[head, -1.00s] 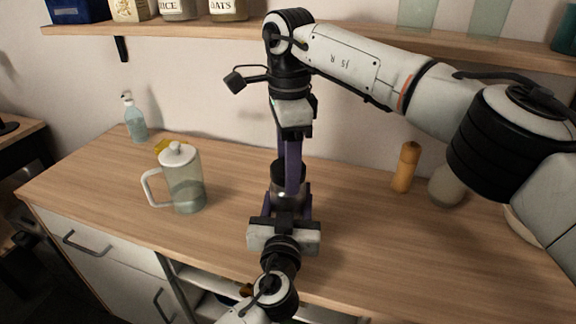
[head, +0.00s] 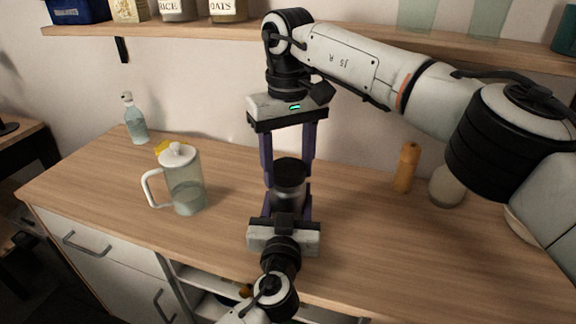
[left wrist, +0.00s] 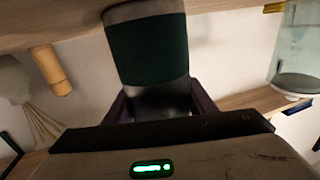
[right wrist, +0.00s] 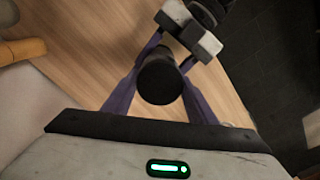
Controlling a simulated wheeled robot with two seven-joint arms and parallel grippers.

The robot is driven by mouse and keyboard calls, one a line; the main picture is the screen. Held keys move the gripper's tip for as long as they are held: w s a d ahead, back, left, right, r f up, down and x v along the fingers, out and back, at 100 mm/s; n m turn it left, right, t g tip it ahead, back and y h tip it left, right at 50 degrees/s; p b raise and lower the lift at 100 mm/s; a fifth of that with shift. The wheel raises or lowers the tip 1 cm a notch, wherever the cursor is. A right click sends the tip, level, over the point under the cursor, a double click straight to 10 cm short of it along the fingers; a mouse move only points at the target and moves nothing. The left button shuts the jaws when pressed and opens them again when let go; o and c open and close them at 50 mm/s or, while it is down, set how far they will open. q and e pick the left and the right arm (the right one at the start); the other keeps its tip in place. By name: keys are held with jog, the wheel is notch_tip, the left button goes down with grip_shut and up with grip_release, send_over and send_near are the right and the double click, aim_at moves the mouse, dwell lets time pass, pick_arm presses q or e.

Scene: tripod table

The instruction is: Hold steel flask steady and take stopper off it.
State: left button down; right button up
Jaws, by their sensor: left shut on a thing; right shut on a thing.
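The steel flask (left wrist: 148,50) has a dark green band around it and shows large in the left wrist view. My left gripper (head: 287,205) comes in low from the front and is shut on the flask body, hiding much of it in the head view. The dark round stopper (head: 289,172) is at the flask's top; its black top shows as a disc in the right wrist view (right wrist: 160,82). My right gripper (head: 289,170) points straight down from above and is shut on the stopper, a finger on either side. I see no clear gap between stopper and flask.
A clear jug with a white handle (head: 184,190) stands left on the wooden counter (head: 230,190), a bottle (head: 134,120) behind it. An orange mill (head: 406,168) and a pale jar (head: 446,187) stand right. A shelf (head: 350,38) runs behind my right arm.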

jog(key=o, duration=1.2)
jog(key=shift+r, duration=0.1)
